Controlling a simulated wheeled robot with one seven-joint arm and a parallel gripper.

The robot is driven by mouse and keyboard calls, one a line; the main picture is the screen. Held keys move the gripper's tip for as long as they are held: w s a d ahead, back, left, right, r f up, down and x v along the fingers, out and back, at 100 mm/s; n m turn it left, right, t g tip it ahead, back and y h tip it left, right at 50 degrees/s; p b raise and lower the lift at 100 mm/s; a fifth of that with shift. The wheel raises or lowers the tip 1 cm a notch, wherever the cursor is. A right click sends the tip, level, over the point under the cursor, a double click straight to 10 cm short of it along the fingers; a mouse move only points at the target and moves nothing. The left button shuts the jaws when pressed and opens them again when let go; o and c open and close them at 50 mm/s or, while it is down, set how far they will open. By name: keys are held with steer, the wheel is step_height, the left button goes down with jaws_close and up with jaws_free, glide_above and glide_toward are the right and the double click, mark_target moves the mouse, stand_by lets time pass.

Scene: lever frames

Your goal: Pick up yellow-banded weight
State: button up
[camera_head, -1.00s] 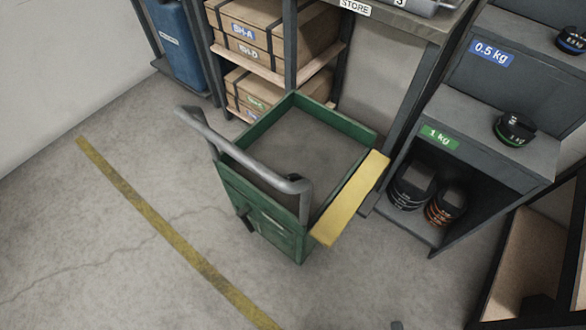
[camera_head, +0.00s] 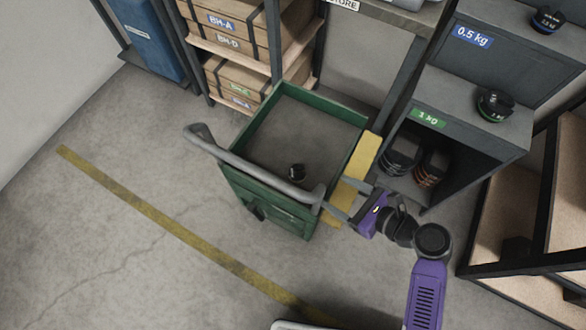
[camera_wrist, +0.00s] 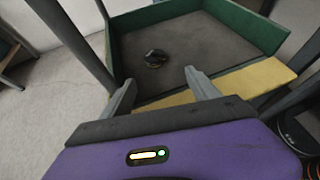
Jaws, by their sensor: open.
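A small dark weight (camera_head: 297,172) sits on the floor of the green cart, near the handle side; it also shows in the wrist view (camera_wrist: 155,58). It is too small to tell its band colour clearly. My gripper (camera_head: 335,193) is open and empty, over the cart's right side by the yellow ledge. In the wrist view its two fingers (camera_wrist: 160,80) point toward the cart's inside, with the weight beyond the fingertips and apart from them. I make out no other weight with a yellow band.
The green cart (camera_head: 262,207) has raised walls, a grey handle (camera_head: 250,166) and a yellow ledge (camera_head: 363,158). On the right shelves stand a blue-banded weight (camera_head: 547,20), a green-banded weight (camera_head: 495,105) and orange-banded weights (camera_head: 432,167). Boxes fill the rack behind. Floor at left is clear.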

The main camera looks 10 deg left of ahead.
steer(key=shift+w+a+r+y, duration=0.1)
steer(key=shift+a+r+y, duration=0.1)
steer(key=shift+a, duration=0.3)
steer(key=shift+w+a+r+y, duration=0.1)
steer(key=shift+a+r, duration=0.05)
steer(key=shift+a, duration=0.35)
steer(key=b, duration=0.3)
glide_toward(295, 171)
steer(key=shift+w+a, duration=0.25)
steer(key=shift+a, duration=0.25)
steer(key=shift+w+a, duration=0.3)
steer(key=shift+a, duration=0.2)
steer(key=b+x, duration=0.1)
steer(key=x, duration=0.1)
steer(key=f+b+x, duration=0.1)
steer(key=x, duration=0.1)
steer(key=shift+w+a+f+b, duration=0.15)
steer(key=shift+w+a+b, duration=0.1)
steer(key=shift+a+b, duration=0.1)
steer(key=shift+c, duration=0.2)
jaws_close()
